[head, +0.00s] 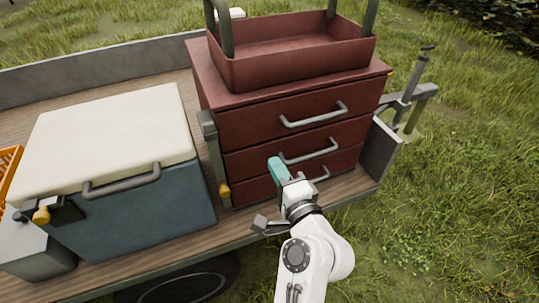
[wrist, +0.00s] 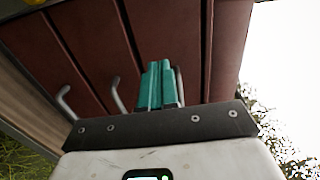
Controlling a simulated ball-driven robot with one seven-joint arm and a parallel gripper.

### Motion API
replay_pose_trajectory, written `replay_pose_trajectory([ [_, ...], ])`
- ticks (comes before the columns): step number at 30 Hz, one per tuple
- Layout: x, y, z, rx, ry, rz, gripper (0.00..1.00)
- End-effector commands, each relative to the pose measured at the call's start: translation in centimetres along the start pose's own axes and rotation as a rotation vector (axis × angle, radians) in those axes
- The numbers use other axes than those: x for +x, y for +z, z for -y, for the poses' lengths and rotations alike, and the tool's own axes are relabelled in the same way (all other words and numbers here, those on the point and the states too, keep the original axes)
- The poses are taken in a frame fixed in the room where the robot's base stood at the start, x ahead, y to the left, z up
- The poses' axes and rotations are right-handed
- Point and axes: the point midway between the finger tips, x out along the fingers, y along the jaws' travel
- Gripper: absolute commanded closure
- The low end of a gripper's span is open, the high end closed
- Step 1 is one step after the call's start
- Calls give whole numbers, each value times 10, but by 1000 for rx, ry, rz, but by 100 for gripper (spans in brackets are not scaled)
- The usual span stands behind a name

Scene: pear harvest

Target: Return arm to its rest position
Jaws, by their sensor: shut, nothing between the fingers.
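My gripper (head: 275,166) has teal fingers and reaches up in front of the red drawer cabinet (head: 262,127). In the head view the fingers overlap the area beside the left end of the middle drawer handle (head: 309,151); I cannot tell whether they touch the cabinet. In the wrist view my gripper (wrist: 161,68) shows its two teal fingers pressed together with nothing between them. The cabinet's red drawer fronts (wrist: 90,40) and grey handles (wrist: 117,95) show beyond and left of the fingers. All the drawers look closed.
The cabinet stands on a wooden trailer bed (head: 243,240). A red open tray (head: 290,70) sits on top. A blue cooler with a cream lid (head: 110,135) stands left, an orange crate (head: 8,165) at the far left edge. A vise-like metal fixture (head: 408,98) is right. Grass beyond is open.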

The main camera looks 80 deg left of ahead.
Motion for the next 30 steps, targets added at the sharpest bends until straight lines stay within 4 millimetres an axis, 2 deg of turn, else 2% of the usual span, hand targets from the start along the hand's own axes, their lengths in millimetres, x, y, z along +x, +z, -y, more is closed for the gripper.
replay_pose_trajectory([
  [1,-9,-1,-1,1,-1,-4,100],
  [6,-26,0,-1,1,0,-1,100],
  [17,-32,-1,-1,-2,2,-2,100],
  [20,-45,-10,-9,-25,30,-25,100],
  [23,-79,-29,-29,-83,100,-78,100],
  [26,-131,-52,-58,-159,218,-148,100],
  [30,-216,-74,-101,-246,418,-237,100],
])
